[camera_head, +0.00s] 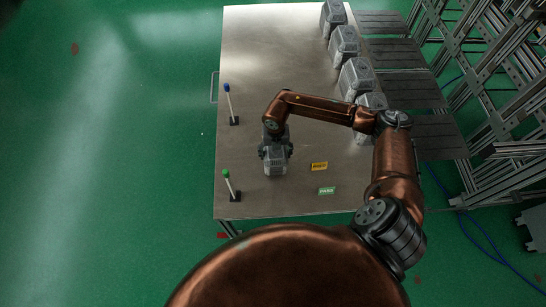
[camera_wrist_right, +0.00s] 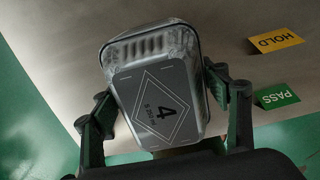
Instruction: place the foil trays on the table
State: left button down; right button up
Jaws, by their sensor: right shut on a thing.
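A grey foil tray (camera_head: 275,165) is at the near left part of the metal table (camera_head: 280,60). My right gripper (camera_head: 275,150) is shut on it. In the right wrist view the foil tray (camera_wrist_right: 160,100) sits between the two dark fingers, with a diamond label marked 4 facing the camera. I cannot tell whether it touches the table. Several more foil trays (camera_head: 356,77) stand in a row along the table's right edge; the nearest is partly hidden by my right arm. My left gripper is not in view.
A yellow HOLD card (camera_head: 319,166) and a green PASS card (camera_head: 327,191) lie right of the held tray. A blue-topped post (camera_head: 229,104) and a green-topped post (camera_head: 230,185) stand at the left edge. The table's far left and middle are clear.

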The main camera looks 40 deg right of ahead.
jog(key=shift+w+a+f, duration=0.15)
jog(key=shift+w+f, duration=0.1)
jog(key=shift+f, duration=0.15)
jog(key=shift+w+f+b, duration=0.1)
jog(key=shift+f+b, duration=0.5)
jog(key=shift+f, duration=0.9)
jog(key=shift+f, duration=0.15)
jog(key=o, duration=1.3)
jog(key=shift+o, duration=0.2)
notch_tip(320, 180, up, 12)
jog(key=p, duration=0.3)
